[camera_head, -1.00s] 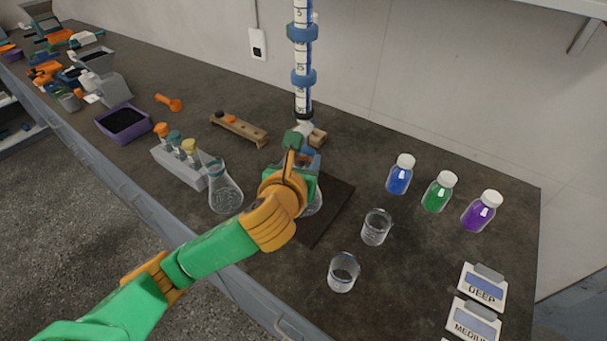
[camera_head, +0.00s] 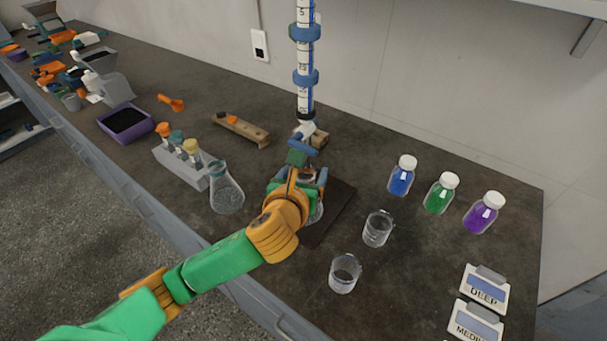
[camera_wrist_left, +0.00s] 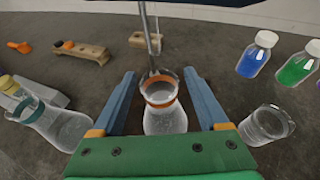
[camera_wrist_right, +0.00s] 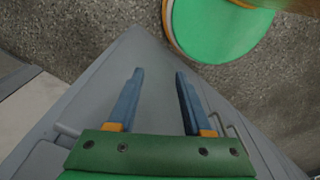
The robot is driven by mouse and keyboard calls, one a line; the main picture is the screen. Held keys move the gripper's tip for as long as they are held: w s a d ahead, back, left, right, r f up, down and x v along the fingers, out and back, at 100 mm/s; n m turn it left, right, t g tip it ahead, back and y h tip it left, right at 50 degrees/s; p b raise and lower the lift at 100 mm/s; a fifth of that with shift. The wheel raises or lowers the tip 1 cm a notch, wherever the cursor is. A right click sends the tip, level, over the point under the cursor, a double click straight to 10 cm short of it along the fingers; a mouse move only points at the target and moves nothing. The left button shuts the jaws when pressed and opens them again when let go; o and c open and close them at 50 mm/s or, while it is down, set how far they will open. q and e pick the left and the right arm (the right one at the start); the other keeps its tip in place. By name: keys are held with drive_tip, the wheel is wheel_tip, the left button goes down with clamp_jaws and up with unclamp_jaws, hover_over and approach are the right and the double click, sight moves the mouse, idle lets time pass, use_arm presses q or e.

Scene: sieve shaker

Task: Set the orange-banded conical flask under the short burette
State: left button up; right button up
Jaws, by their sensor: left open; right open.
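The orange-banded conical flask (camera_wrist_left: 164,112) stands upright between the open fingers of my left gripper (camera_wrist_left: 160,76) in the left wrist view. A gap shows on each side of it. In the head view the flask (camera_head: 317,213) is mostly hidden behind my left gripper (camera_head: 300,178), on a dark base plate (camera_head: 340,200). The burette (camera_head: 305,70), with blue clamps, rises just behind. Thin rods come down near the flask's mouth in the left wrist view; I cannot tell whether the burette tip is directly over it. My right gripper (camera_wrist_right: 159,74) is open and empty beside a grey cabinet surface.
A teal-banded flask (camera_head: 226,190) stands left of my left gripper. Two beakers (camera_head: 377,229) (camera_head: 344,273) stand to the right, with blue (camera_head: 402,177), green (camera_head: 440,193) and purple (camera_head: 483,213) bottles beyond.

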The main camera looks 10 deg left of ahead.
use_arm(q)
drive_tip(key=p+v, duration=0.8)
drive_tip(key=v, duration=0.4)
drive_tip(key=shift+f, duration=0.1)
